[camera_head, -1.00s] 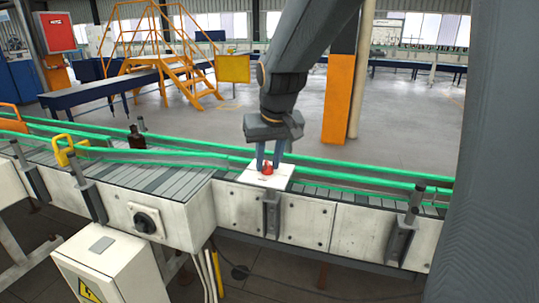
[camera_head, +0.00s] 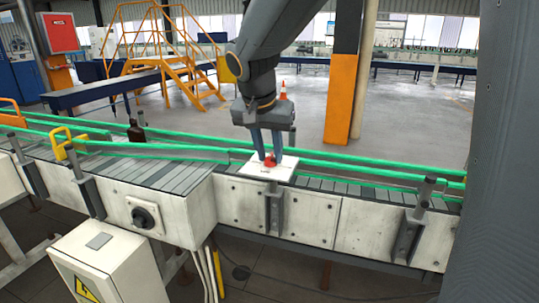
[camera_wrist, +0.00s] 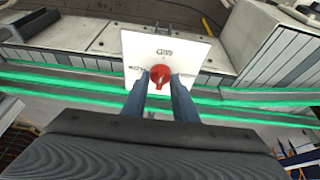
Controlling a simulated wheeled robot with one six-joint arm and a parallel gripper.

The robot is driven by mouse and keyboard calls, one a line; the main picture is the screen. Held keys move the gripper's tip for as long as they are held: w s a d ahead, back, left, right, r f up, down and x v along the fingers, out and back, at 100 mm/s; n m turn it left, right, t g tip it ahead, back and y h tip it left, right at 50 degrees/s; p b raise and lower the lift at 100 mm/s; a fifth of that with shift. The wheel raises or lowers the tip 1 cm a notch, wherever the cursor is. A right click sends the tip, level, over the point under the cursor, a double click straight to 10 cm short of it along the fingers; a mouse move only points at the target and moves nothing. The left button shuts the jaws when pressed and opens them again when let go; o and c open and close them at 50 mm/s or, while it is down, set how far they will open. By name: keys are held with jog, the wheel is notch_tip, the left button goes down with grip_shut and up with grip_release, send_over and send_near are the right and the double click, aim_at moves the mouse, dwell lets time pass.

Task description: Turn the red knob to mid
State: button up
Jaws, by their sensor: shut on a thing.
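The red knob (camera_head: 270,161) sits on a small white plate (camera_head: 285,173) at the conveyor's edge. In the wrist view the red knob (camera_wrist: 160,74) shows between the blue fingers of my gripper (camera_wrist: 160,78). My gripper (camera_head: 267,159) is shut on the knob, with a finger on each side. The white plate (camera_wrist: 192,50) carries a dark label at its top edge that looks like MID, and a label at the left, partly covered. The right side marking is too small to read. The knob's pointer direction is hard to make out.
A conveyor (camera_head: 150,172) with green rails runs left and right of the plate. A black rotary switch (camera_head: 145,217) is on the conveyor's side. A grey box (camera_head: 115,260) stands in front. The floor behind is open.

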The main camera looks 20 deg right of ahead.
dwell(0.4)
jog(key=o, duration=1)
jog(key=b+v, duration=0.1)
jog(key=v, duration=0.6)
jog(key=shift+r, duration=0.4)
